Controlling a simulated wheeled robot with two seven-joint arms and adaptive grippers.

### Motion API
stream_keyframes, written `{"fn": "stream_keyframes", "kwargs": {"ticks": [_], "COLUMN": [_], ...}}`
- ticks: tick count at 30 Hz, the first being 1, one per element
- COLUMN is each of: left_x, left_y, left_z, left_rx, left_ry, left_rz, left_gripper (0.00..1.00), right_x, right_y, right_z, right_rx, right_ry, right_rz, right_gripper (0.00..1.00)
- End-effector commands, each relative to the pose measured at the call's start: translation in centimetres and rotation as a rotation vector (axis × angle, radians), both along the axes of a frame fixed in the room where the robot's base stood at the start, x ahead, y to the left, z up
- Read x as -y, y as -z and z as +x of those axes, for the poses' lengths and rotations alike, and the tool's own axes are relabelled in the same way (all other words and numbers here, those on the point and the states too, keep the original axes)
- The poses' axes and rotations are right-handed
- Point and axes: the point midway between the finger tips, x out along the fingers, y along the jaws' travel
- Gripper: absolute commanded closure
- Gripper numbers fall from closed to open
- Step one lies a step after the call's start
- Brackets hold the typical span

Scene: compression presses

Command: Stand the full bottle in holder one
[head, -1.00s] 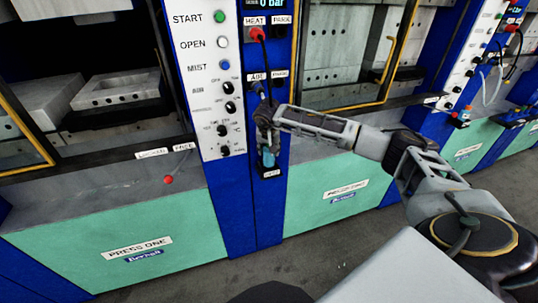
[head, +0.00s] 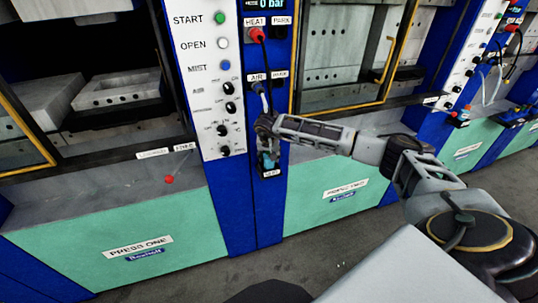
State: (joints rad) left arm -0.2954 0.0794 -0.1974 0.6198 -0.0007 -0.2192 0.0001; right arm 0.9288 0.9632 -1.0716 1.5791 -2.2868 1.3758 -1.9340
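The bottle (head: 267,158) shows as a small light-blue shape low on the blue column right of the press one panel. My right gripper (head: 265,127) reaches in from the right and points down over the bottle's upper part, hiding it. It appears shut on the bottle. A small black holder (head: 271,173) with a white label sits on the column at the bottle's lower end. The bottle looks upright and at the holder; how deep it sits cannot be told. My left gripper is out of view.
Press one's control panel (head: 212,75) stands just left of the gripper. A red-knobbed lever (head: 169,179) sticks out at the lower left. A red heat plug (head: 256,35) and an air hose (head: 260,92) are on the column above the gripper.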

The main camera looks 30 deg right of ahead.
Motion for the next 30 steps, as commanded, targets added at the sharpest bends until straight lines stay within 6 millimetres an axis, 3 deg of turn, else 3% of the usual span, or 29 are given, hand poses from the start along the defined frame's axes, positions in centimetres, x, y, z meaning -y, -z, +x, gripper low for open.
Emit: {"fn": "stream_keyframes", "kwargs": {"ticks": [4, 5, 9, 19, 30], "left_x": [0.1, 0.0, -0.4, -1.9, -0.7], "left_y": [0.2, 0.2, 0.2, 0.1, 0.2], "left_z": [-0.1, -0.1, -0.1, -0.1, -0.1], "left_rx": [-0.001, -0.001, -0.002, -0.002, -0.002], "left_ry": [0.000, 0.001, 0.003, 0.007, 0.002], "left_rz": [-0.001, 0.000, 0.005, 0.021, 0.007], "left_gripper": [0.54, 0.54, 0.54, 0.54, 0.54], "right_x": [0.0, 0.0, 0.0, 0.0, -0.3], "right_y": [0.2, 0.2, 0.2, 0.2, -1.5], "right_z": [0.0, 0.0, 0.0, 0.0, -0.4], "right_rx": [0.001, 0.000, 0.000, 0.000, 0.002], "right_ry": [0.000, 0.000, 0.000, 0.000, 0.000], "right_rz": [-0.001, 0.000, 0.000, 0.000, 0.000], "right_gripper": [0.86, 0.49, 0.31, 0.30, 0.30]}}
